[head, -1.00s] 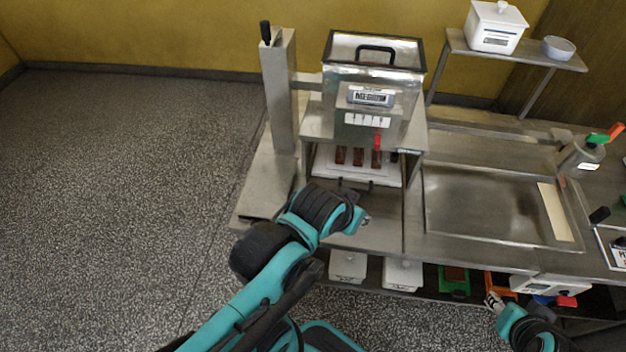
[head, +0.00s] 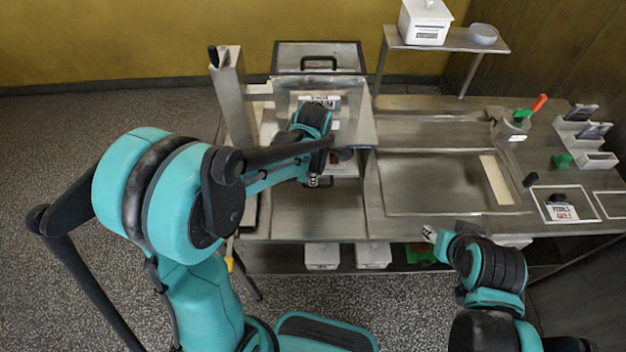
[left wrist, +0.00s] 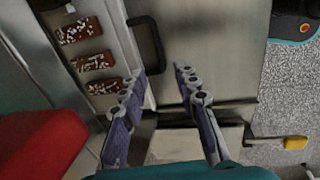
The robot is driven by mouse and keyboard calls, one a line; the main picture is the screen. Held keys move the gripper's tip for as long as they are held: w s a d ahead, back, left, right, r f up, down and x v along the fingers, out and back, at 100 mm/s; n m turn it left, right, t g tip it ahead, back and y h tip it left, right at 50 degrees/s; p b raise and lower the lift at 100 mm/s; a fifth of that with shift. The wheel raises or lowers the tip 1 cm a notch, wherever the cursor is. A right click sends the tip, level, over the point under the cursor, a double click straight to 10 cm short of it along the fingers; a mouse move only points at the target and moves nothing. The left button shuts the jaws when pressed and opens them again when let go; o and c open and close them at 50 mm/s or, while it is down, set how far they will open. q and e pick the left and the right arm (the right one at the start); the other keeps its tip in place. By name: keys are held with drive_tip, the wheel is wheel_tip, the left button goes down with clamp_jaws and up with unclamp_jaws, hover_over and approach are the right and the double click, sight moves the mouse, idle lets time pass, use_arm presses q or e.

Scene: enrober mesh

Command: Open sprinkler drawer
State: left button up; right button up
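The sprinkler machine (head: 320,85) stands at the back left of the steel bench. Its drawer, a pale tray (head: 343,171) under the hopper, is mostly hidden by my left arm in the head view. In the left wrist view the tray (left wrist: 118,30) holds brown bars (left wrist: 95,62) with white sprinkles, and its black handle (left wrist: 150,44) sticks out from the front edge. My left gripper (left wrist: 160,88) is open, its fingers spread just short of the handle, which is not between them. My right gripper (head: 430,234) hovers by the bench's front edge; its finger state is unclear.
A recessed steel basin (head: 435,183) lies right of the machine. A steel column (head: 230,95) stands at its left. White bins (head: 322,255) sit on the lower shelf. A red part (left wrist: 40,145) is close to my left gripper. The steel surface before the drawer is clear.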

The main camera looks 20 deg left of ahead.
use_arm(q)
drive_tip(key=f, duration=0.2)
drive_tip(key=w+f+b, duration=0.1)
drive_tip(key=f, duration=0.1)
drive_tip(key=f+b, duration=0.1)
drive_tip(key=f, duration=0.2)
drive_tip(key=shift+w+a+f, duration=0.1)
drive_tip(key=shift+w+a, duration=0.05)
drive_tip(key=shift+a, duration=0.05)
clamp_jaws()
